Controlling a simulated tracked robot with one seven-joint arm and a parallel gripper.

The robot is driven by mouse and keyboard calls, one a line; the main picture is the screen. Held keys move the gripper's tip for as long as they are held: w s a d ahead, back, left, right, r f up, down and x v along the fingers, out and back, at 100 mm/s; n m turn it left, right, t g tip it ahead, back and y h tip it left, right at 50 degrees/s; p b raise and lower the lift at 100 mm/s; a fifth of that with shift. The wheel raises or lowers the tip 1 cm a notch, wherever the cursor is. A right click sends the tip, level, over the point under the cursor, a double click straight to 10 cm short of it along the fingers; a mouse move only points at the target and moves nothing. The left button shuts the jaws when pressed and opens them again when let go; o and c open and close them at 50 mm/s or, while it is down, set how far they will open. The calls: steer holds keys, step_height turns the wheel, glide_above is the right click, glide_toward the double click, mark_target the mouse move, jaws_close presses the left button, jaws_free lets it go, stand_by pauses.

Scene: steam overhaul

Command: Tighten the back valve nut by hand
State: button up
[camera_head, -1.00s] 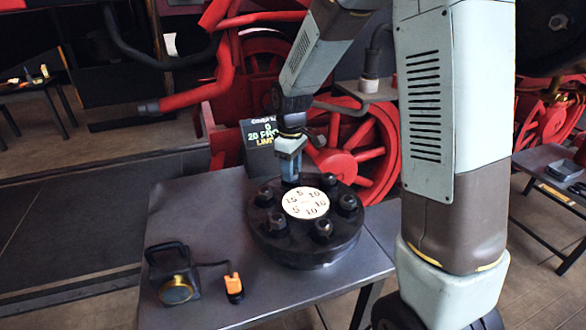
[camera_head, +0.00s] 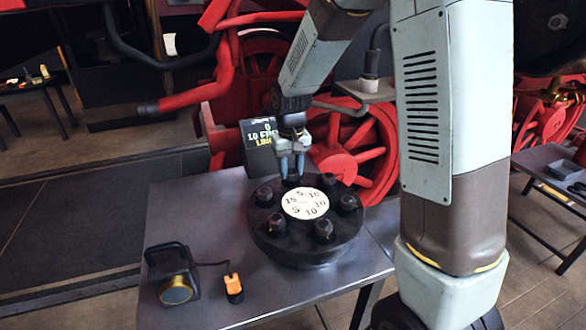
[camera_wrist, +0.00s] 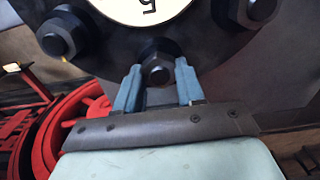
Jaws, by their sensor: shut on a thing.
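A round black valve cover (camera_head: 300,250) lies on the table, with several dark nuts around its rim and a white numbered dial (camera_head: 305,204) in its middle. The back valve nut (camera_wrist: 157,72) shows in the wrist view between the two blue-grey fingers. My gripper (camera_head: 292,174) points down over the back of the cover, its fingers on either side of that nut. It is shut on the nut, and it also shows in the wrist view (camera_wrist: 158,80). In the head view the fingers mostly hide this nut.
A black lamp-like box (camera_head: 172,275) and a small orange-and-black device (camera_head: 233,287) sit at the table's front left. Red wheels (camera_head: 352,145) stand behind the table.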

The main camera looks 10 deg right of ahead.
mark_target(291, 170)
steer(key=shift+w+r, duration=0.1)
steer(key=shift+w, duration=0.05)
stand_by(0.3)
steer(key=o, duration=1)
steer(key=shift+o, duration=0.2)
step_height(291, 170, up, 14)
steer(key=shift+f, duration=0.25)
